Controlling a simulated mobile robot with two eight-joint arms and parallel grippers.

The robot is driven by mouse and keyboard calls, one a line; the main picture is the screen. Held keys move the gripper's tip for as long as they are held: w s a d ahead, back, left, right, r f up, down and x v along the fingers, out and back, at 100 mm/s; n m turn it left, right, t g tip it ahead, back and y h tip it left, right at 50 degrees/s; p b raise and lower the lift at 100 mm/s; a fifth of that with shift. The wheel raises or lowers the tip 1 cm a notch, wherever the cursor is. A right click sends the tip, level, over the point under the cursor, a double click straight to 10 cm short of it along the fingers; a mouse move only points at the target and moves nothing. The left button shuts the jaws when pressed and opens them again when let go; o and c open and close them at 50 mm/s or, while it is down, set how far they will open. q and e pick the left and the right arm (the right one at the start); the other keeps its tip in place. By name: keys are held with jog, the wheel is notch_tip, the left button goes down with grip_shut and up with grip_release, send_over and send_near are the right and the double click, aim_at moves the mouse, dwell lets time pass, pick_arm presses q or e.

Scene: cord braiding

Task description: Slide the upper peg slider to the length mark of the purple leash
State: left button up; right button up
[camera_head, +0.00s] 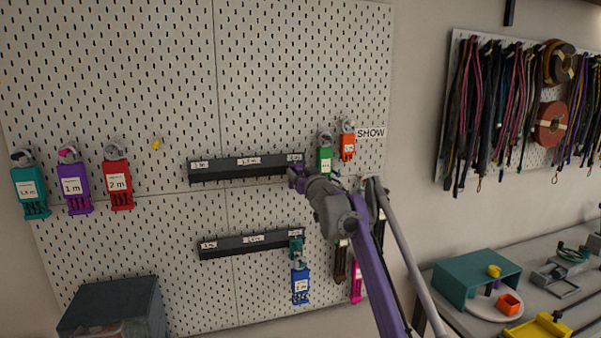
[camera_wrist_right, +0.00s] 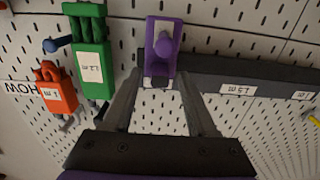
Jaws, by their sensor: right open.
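The purple upper peg slider (camera_head: 295,178) sits at the right end of the upper dark rail (camera_head: 236,170). In the right wrist view the slider (camera_wrist_right: 162,52) shows a round knob. My right gripper (camera_wrist_right: 158,80) is open, its two fingers reaching up on either side of the slider's lower part. I cannot tell whether they touch it. The rail bears white length labels at its left, middle and right; the middle one (camera_head: 248,161) reads 1.5 m. The purple leash tag (camera_head: 75,187) hangs at the far left and reads 1 m. My left gripper is not in view.
A lower rail (camera_head: 245,242) carries a teal slider (camera_head: 296,246), with a blue tag (camera_head: 300,284) below. Green (camera_head: 325,158) and orange (camera_head: 347,146) tags hang right of the upper rail, near my right arm. The board in front of the upper rail's left part is clear.

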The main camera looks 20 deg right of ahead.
grip_shut()
dwell(1.4)
